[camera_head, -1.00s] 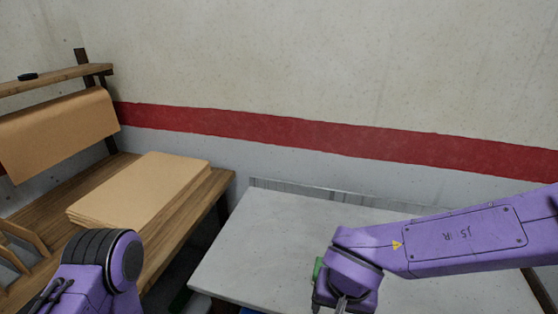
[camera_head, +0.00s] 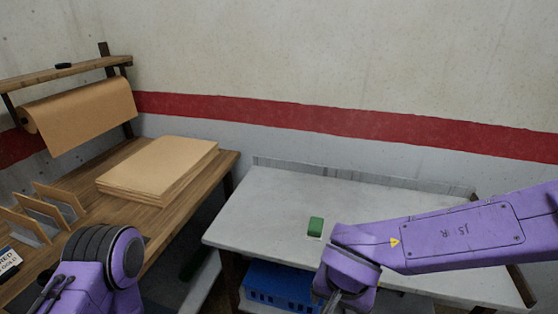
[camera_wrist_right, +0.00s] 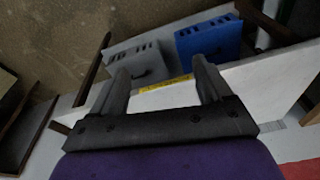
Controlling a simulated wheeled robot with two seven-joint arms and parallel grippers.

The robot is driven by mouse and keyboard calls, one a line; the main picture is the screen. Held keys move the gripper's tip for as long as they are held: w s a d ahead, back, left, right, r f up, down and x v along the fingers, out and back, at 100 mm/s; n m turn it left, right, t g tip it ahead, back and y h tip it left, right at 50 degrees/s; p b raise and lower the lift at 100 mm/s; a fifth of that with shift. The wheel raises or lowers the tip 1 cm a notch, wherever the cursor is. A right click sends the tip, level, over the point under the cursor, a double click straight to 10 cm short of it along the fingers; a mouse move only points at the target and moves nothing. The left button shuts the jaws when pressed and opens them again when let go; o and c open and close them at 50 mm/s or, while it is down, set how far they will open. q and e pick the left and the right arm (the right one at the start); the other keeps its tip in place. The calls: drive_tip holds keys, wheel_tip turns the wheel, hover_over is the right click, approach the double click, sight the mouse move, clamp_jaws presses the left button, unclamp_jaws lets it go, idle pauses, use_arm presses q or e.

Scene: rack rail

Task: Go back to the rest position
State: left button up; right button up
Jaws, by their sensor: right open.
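My right arm comes in from the right in the head view. Its wrist is bent down over the front of the grey table (camera_head: 280,205), and the fingertips are cut off by the bottom edge. In the right wrist view my right gripper (camera_wrist_right: 162,82) is open, with nothing between its two fingers. My left arm's purple and black links show at the lower left of the head view; its gripper is outside the picture.
A green block (camera_head: 316,226) lies on the grey table, left of my right wrist. A blue crate (camera_head: 270,285) is below; the right wrist view shows it (camera_wrist_right: 208,40) beside a grey crate (camera_wrist_right: 135,58). A wooden bench (camera_head: 195,200) on the left holds stacked cardboard (camera_head: 158,170).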

drive_tip(key=w+d+f+m+t+h, duration=0.2)
drive_tip(key=d+f+m, duration=0.1)
drive_tip(key=d+f, duration=0.3)
drive_tip(key=w+d+f+m+t+h, duration=0.2)
drive_tip(key=w+d+f+m+t, duration=0.1)
drive_tip(key=d+f, duration=0.25)
drive_tip(key=s+d+f+n+g, duration=0.2)
drive_tip(key=s+d+f, duration=0.1)
drive_tip(key=s+f, duration=0.5)
drive_tip(key=s+d+f+n+g+y, duration=0.1)
drive_tip(key=s+d+f, duration=0.3)
drive_tip(key=s+f, duration=0.5)
drive_tip(key=s+n, duration=0.1)
drive_tip(key=s, duration=0.3)
drive_tip(key=shift+s+d+f+g, duration=0.25)
drive_tip(key=shift+g, duration=0.15)
